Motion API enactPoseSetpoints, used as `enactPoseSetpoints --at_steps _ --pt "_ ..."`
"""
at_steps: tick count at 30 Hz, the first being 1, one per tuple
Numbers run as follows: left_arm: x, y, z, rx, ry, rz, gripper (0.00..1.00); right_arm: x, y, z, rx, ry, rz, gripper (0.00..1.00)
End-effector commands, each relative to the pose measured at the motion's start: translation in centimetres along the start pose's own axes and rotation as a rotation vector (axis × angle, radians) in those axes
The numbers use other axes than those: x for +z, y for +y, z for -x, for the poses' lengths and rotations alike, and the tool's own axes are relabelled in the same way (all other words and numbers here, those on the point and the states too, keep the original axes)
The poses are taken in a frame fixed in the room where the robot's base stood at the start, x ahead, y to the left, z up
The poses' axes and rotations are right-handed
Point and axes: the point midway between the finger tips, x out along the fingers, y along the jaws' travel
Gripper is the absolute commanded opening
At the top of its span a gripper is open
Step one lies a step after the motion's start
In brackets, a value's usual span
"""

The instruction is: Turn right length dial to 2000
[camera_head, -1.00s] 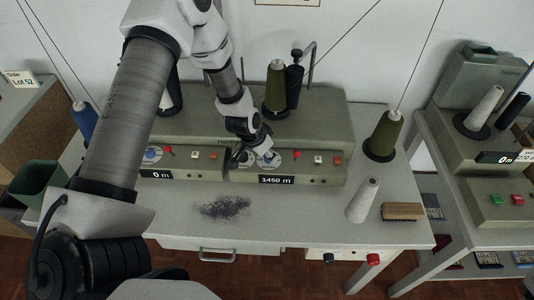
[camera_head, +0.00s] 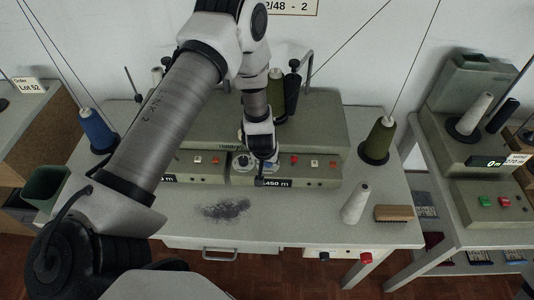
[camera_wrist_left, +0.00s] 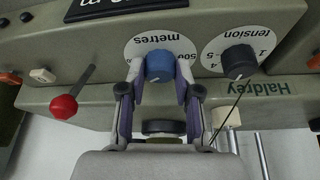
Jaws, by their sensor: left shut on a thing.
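The right length dial, a blue knob (camera_wrist_left: 158,66) on a white disc marked "metres" (camera_wrist_left: 160,42), is in the wrist view, seen upside down. My left gripper (camera_wrist_left: 160,80) has a finger on each side of the knob and is shut on it. In the head view my left gripper (camera_head: 262,176) reaches down in front of the right control panel and hides most of this dial. The display under it (camera_head: 277,183) shows "450 m", its left end hidden by the gripper. My right gripper is not in view.
A black tension knob (camera_wrist_left: 239,61) sits close beside the dial, and a red-knobbed lever (camera_wrist_left: 64,106) is on its other side. The front tabletop is mostly clear.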

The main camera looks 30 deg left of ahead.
Motion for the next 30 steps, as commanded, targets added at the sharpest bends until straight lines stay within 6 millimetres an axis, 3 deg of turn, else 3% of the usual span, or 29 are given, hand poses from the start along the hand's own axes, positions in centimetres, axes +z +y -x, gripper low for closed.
enactPoseSetpoints --at_steps 9,25,26,27,30 --pt "-0.17 0.12 0.04 -0.053 0.003 0.129 0.00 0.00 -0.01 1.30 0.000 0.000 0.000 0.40" --pt "-0.16 0.10 -0.07 -0.064 0.004 0.156 0.00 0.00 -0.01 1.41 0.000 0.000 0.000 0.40" --pt "-0.15 0.10 -0.07 -0.064 0.004 0.156 0.43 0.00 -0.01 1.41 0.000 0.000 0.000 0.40" --pt "-0.14 0.10 -0.06 -0.064 0.003 0.156 0.57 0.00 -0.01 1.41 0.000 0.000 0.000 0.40" --pt "-0.12 0.09 -0.05 -0.064 0.003 0.156 0.57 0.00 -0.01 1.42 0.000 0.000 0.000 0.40"
